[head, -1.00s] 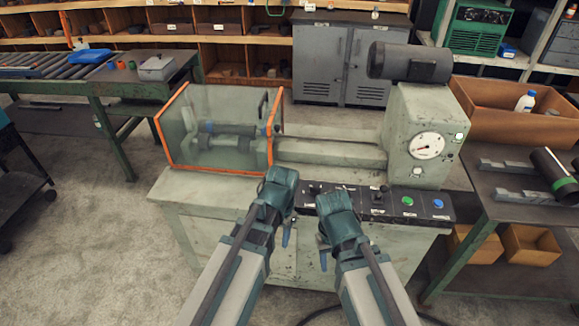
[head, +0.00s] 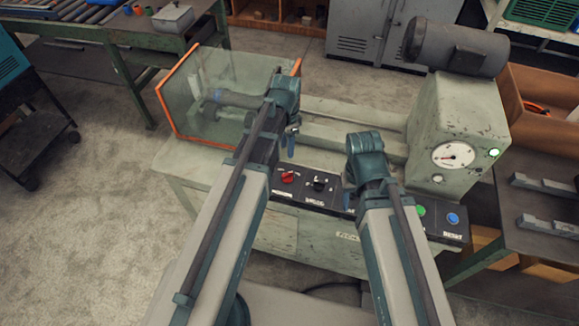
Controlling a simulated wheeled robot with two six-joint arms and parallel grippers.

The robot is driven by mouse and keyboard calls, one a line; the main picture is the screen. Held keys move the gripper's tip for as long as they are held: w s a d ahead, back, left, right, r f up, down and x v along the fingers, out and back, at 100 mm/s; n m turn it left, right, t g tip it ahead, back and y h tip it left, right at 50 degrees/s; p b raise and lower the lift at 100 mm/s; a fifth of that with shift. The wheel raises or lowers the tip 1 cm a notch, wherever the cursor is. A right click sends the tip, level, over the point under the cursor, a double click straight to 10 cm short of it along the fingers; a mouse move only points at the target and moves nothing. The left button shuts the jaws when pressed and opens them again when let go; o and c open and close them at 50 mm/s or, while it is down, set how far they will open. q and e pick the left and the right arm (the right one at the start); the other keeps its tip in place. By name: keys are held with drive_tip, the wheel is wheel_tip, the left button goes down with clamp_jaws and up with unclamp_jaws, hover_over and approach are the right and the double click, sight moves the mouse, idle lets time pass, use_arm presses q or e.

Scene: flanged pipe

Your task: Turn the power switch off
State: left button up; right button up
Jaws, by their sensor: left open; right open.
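The dark control panel (head: 300,199) runs along the front of the grey-green machine. A red rotary switch (head: 287,177) and a black rotary switch (head: 319,184) sit on its left part. Their labels are too small to read, so I cannot tell which is the power switch. My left gripper (head: 292,137) is open above and behind the red switch, apart from it. My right gripper (head: 348,188) is open over the middle of the panel, right of the black switch, and hides part of the panel. Both are empty.
A green button (head: 420,211) and a blue button (head: 453,218) are on the panel's right end. The machine has a round gauge (head: 453,155), a motor (head: 456,47) on top and a clear orange-edged guard (head: 228,92) at left. A bench with metal blocks stands at right.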

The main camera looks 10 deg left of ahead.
sight(287, 173)
use_arm(q)
drive_tip(key=shift+f, duration=0.15)
wheel_tip(287, 173, down, 14)
drive_tip(key=b, duration=1.4)
drive_tip(key=shift+r, duration=0.2)
drive_tip(key=shift+c, duration=0.2)
clamp_jaws()
